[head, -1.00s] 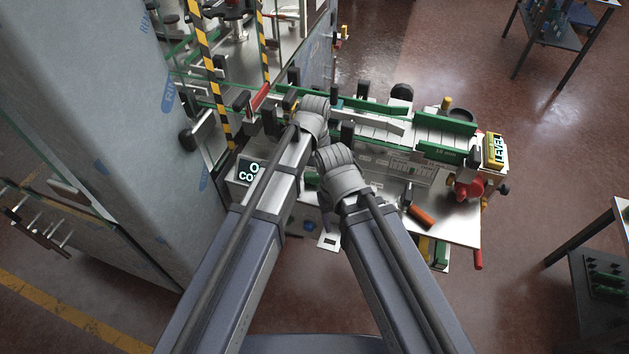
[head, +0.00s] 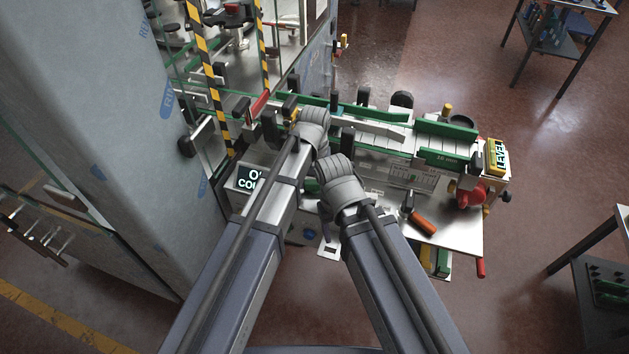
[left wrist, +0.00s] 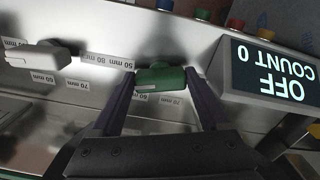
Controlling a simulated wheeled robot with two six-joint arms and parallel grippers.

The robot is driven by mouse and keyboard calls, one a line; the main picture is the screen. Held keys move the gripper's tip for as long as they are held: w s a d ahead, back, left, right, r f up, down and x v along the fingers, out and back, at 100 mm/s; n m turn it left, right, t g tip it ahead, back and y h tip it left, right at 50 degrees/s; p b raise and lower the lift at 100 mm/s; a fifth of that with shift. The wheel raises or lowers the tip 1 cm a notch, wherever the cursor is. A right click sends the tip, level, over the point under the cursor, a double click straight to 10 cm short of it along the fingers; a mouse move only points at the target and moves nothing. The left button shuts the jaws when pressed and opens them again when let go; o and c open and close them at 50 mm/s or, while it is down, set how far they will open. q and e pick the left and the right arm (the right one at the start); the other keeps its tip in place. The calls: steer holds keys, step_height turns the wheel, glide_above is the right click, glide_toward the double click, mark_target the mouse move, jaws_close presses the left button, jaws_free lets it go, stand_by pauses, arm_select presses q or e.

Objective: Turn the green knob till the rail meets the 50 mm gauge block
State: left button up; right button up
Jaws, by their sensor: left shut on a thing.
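The green knob (left wrist: 160,78) is in the left wrist view, on the machine's pale front panel beside mm labels. My left gripper (left wrist: 160,74) has one finger on each side of it and is shut on it. In the head view my left wrist (head: 313,124) reaches the machine and hides the knob. Green rails (head: 355,110) and a pale rail (head: 372,127) run along the machine top. I cannot tell which thing is the 50 mm gauge block.
A display reading OFF, COUNT 0 (left wrist: 265,72) stands right of the knob. A white knob (left wrist: 42,56) sits to its left. An orange-handled tool (head: 422,222) lies on the machine's front plate. A tall grey cabinet (head: 100,110) stands close on the left.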

mark_target(314, 182)
arm_select(q)
steer(key=shift+c, duration=1)
steer(key=shift+m, duration=1.6)
steer(key=o, duration=1.2)
steer(key=shift+o, duration=0.2)
steer(key=shift+r, duration=0.1)
step_height(314, 182, up, 8)
steer(key=p, duration=0.8)
steer(key=shift+f, duration=0.2)
